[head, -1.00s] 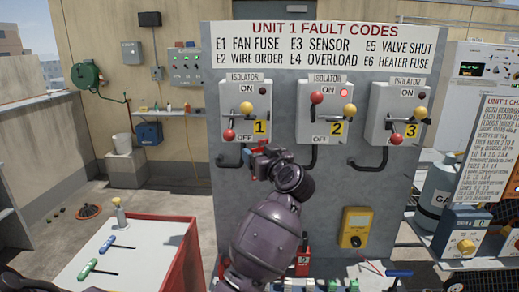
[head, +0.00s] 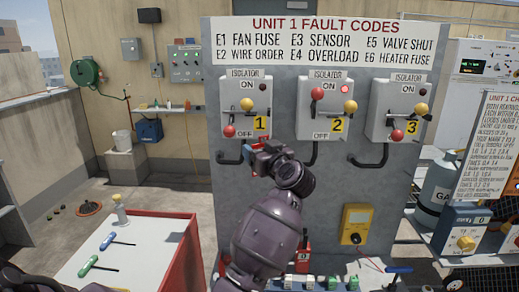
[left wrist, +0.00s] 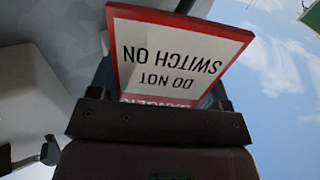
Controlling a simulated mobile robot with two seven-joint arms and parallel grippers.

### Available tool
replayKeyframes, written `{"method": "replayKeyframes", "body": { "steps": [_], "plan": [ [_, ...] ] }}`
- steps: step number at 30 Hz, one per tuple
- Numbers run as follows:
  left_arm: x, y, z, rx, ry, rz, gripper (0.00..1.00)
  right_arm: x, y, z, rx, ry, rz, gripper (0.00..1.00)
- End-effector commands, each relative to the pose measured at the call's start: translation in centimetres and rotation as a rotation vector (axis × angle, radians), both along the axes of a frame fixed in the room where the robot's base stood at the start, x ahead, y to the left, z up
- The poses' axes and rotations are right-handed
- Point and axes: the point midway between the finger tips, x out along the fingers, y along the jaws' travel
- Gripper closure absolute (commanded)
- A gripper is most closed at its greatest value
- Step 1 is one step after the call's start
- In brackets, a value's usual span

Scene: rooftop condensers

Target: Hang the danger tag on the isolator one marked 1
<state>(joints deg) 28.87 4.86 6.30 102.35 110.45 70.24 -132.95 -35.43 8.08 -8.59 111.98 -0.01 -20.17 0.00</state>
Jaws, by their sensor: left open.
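The isolator marked 1 (head: 238,95) is the leftmost of three grey boxes on the panel. Its red ball handle (head: 229,131) is down by OFF. My left gripper (head: 256,151) is just below this box, open. The danger tag (left wrist: 178,55) fills the middle of the left wrist view, upside down, with a red border and the words DO NOT SWITCH ON. The tag is at the open fingers; I cannot tell whether it touches them or hangs on anything. In the head view the tag is mostly hidden by my gripper. My right gripper is not in view.
Isolator 2 (head: 318,118) has its red ball up by ON; isolator 3 (head: 382,100) is to its right. Black conduits bend below the boxes. A yellow meter (head: 357,218) sits lower on the panel. A red-sided cart (head: 186,258) stands at lower left.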

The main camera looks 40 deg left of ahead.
Motion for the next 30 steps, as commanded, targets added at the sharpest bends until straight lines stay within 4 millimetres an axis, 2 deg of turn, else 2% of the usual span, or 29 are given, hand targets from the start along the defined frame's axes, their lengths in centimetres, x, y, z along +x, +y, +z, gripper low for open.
{"method": "replayKeyframes", "body": {
  "steps": [1, 5, 7, 9, 14, 18, 24, 30],
  "plan": [
    [0.3, 0.3, 1.1, 0.015, -0.017, -0.008, 0.10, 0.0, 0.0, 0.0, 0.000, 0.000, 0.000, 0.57],
    [-0.7, -1.2, 1.0, 0.012, -0.018, -0.008, 0.10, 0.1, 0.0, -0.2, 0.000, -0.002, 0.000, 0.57],
    [-1.5, -2.4, 0.9, 0.012, -0.018, -0.009, 0.10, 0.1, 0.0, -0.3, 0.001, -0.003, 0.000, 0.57],
    [-2.3, -3.7, 0.9, 0.011, -0.017, -0.012, 0.00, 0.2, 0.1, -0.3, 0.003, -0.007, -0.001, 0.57],
    [-4.3, -6.3, 0.8, 0.009, -0.017, -0.007, 0.00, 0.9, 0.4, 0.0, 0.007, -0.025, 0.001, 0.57],
    [-5.7, -8.3, 0.8, 0.008, -0.019, -0.006, 0.00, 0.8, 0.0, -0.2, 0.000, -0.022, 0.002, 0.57],
    [-7.0, -10.1, 0.9, 0.008, -0.018, -0.003, 0.00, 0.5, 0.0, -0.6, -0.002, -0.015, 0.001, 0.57],
    [-7.4, -10.6, 0.9, 0.009, -0.019, -0.002, 0.00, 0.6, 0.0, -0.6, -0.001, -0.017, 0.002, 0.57]
  ]
}}
